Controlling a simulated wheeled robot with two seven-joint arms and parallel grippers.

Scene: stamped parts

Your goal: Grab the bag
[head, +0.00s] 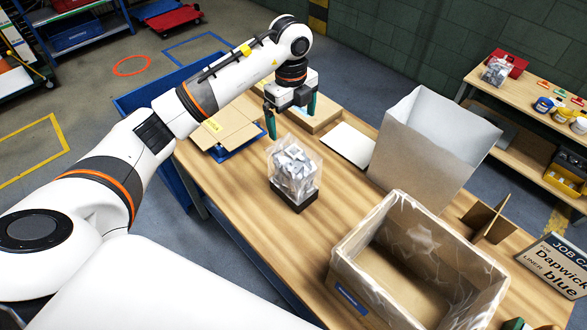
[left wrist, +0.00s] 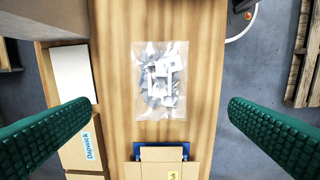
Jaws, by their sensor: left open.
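A clear bag of grey stamped metal parts (head: 294,170) stands upright in a small black holder (head: 294,195) on the wooden table. In the left wrist view the bag (left wrist: 160,82) lies straight ahead, centred beyond and between the fingers. My left gripper (head: 291,118) is open and empty, with green fingers pointing down, above and behind the bag in the head view. It does not touch the bag. The fingers also frame the left wrist view (left wrist: 158,135). My right gripper does not show.
A lined open carton (head: 345,262) and a tall grey-white bin (head: 415,150) stand right of the bag. Flat cardboard (head: 225,125) on a blue item lies behind left. Bare tabletop surrounds the bag.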

